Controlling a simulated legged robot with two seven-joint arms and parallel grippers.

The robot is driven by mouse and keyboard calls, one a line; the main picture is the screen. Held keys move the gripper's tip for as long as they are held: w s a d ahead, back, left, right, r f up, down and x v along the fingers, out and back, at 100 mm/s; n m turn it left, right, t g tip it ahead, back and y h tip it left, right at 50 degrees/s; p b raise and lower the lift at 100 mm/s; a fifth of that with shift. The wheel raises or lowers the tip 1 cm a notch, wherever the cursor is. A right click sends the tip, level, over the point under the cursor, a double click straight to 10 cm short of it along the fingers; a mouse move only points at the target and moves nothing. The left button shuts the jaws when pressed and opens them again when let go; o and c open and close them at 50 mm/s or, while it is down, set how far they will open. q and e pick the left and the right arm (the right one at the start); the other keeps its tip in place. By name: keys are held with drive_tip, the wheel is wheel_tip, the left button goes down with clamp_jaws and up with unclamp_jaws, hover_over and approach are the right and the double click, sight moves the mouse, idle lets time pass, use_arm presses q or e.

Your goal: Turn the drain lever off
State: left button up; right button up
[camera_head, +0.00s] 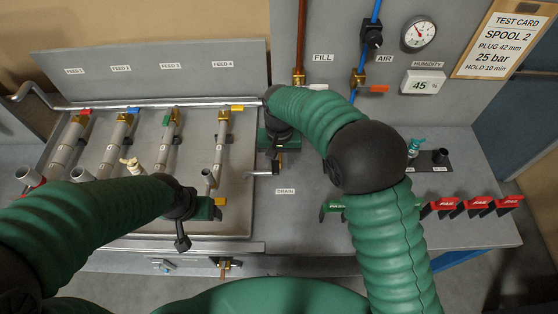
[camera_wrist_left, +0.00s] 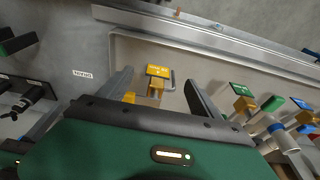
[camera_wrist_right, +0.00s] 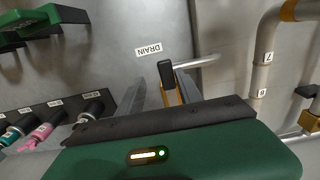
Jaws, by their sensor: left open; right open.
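The drain lever (camera_wrist_right: 167,75), with a black handle and a yellow-orange stem, stands near the DRAIN label (camera_wrist_right: 148,49) in the right wrist view. My right gripper (camera_wrist_right: 162,88) is open, with its fingers on either side of the lever. I cannot tell whether they touch it. In the head view my right gripper (camera_head: 279,158) hangs above the DRAIN label (camera_head: 286,191) and hides most of the lever. My left gripper (camera_wrist_left: 160,88) is open around a small yellow-tagged valve (camera_wrist_left: 158,72). In the head view it is over the front of the feed tray.
Feed pipes (camera_head: 166,143) with coloured levers fill the tray on the left. A FILL valve (camera_head: 298,77) and an AIR valve (camera_head: 358,78) are on the back panel. Red FAIL tags (camera_head: 480,203) stand at the right. The bench (camera_head: 290,222) in front of the DRAIN label is clear.

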drive_tip(key=shift+s+f, duration=0.15)
drive_tip(key=shift+f, duration=0.15)
drive_tip(key=shift+a, duration=0.3)
drive_tip(key=shift+a+f, duration=0.1)
drive_tip(key=shift+a, duration=0.7)
drive_tip(key=shift+c, duration=2.4)
drive_tip(key=shift+d, duration=0.3)
drive_tip(key=shift+c, duration=1.2)
drive_tip(key=shift+d, duration=0.4)
clamp_jaws()
drive_tip(key=shift+a, duration=0.4)
use_arm(q)
drive_tip(key=shift+a, duration=0.7)
